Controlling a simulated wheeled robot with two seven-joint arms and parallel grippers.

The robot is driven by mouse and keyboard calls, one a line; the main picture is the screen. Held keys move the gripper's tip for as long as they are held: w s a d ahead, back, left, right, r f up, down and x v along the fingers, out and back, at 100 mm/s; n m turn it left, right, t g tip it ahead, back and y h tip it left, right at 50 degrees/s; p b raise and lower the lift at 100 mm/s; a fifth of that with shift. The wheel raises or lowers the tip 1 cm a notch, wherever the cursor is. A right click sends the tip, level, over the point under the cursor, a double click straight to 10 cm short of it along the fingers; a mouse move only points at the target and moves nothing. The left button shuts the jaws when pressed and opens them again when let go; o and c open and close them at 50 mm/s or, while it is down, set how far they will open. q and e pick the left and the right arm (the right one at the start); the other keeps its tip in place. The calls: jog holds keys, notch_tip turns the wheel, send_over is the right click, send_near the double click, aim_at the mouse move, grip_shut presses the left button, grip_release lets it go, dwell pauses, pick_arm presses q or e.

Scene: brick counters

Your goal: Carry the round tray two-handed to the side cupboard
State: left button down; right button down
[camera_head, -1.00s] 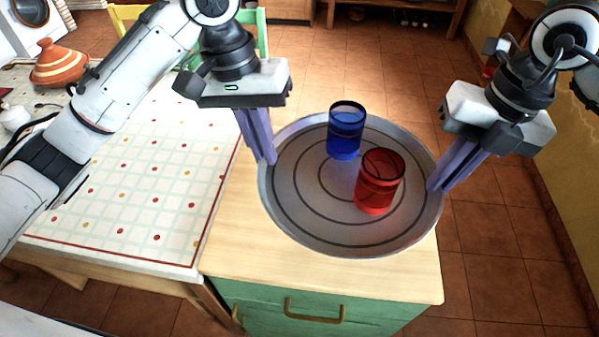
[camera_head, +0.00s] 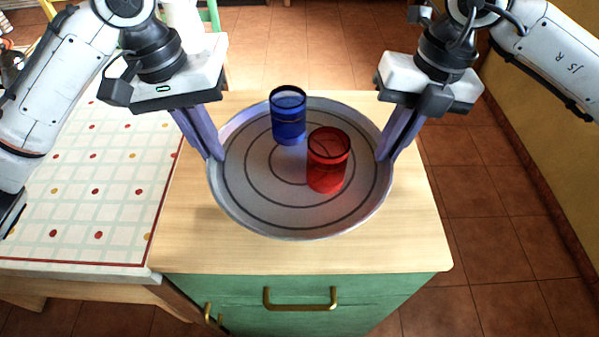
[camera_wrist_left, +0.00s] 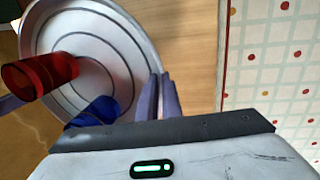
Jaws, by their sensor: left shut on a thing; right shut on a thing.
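The round grey metal tray (camera_head: 262,215) with dark rings is over the wooden top of the green side cupboard (camera_head: 300,256). I cannot tell whether it touches the top. A blue glass (camera_head: 288,116) and a red glass (camera_head: 328,160) stand upright on it. My left gripper (camera_head: 218,156) is shut on the tray's left rim. My right gripper (camera_head: 384,157) is shut on its right rim. In the left wrist view the tray (camera_wrist_left: 118,30), the red glass (camera_wrist_left: 38,76), the blue glass (camera_wrist_left: 95,110) and my left fingers (camera_wrist_left: 160,92) show.
A table with a checked, dotted cloth (camera_head: 85,190) adjoins the cupboard on the left. A yellow wall (camera_head: 545,130) stands at the right, with tiled floor (camera_head: 480,215) between. Bare wood surrounds the tray on the cupboard top.

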aim_at(217, 169)
pick_arm(q)
jog(key=shift+d+f+b, duration=0.1)
jog(key=shift+f+b, duration=0.2)
jog(key=shift+f, duration=0.35)
pick_arm(e)
jog(key=shift+a+f, duration=0.15)
jog(key=shift+f, duration=0.5)
pick_arm(q)
jog(key=shift+f, duration=0.1)
pick_arm(e)
jog(key=shift+f, duration=0.1)
